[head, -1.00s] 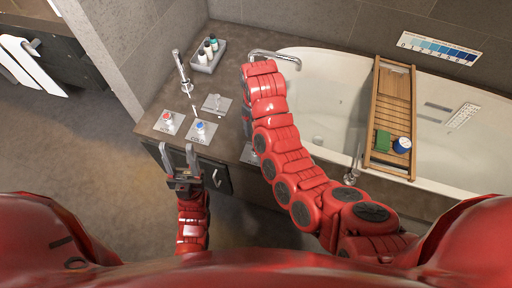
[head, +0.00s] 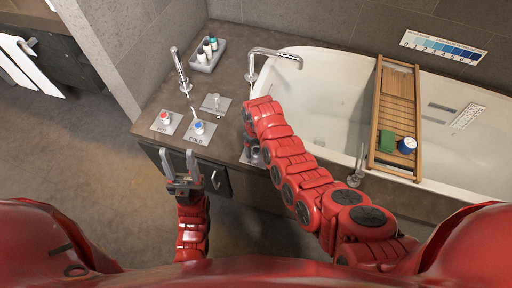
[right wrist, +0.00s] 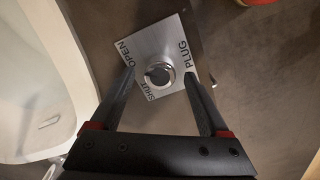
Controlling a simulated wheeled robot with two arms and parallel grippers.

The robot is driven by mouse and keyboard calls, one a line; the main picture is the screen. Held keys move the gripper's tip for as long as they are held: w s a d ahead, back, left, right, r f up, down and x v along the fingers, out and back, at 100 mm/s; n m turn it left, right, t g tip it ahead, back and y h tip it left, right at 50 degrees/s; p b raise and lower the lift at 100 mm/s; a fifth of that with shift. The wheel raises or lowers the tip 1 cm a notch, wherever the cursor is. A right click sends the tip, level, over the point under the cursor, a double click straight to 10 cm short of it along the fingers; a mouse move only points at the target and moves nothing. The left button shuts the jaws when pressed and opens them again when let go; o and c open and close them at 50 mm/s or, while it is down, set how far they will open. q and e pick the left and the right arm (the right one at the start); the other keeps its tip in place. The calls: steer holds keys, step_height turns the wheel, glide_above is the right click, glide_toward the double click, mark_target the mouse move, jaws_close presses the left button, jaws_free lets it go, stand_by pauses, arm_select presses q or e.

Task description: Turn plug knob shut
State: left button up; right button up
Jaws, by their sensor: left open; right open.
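The plug knob (right wrist: 159,75) is a round silver knob with a dark top on a square metal plate (right wrist: 174,46) marked PLUG, OPEN and SHUT. Which mark it points to is hard to tell. My right gripper (right wrist: 159,84) is open, with one finger on each side of the knob; small gaps show and I cannot tell if either touches. In the head view my right arm mostly hides the knob and right gripper. My left gripper (head: 177,153) is open and empty in front of the counter's front edge.
The hot knob (head: 164,118) and cold knob (head: 198,127) sit on the counter near the left gripper. A tall spout (head: 180,72), a bottle tray (head: 207,56) and the tub tap (head: 274,54) stand behind. The white tub (head: 330,85) carries a wooden caddy (head: 397,98).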

steer(key=shift+f, duration=0.2)
jaws_close()
stand_by(0.4)
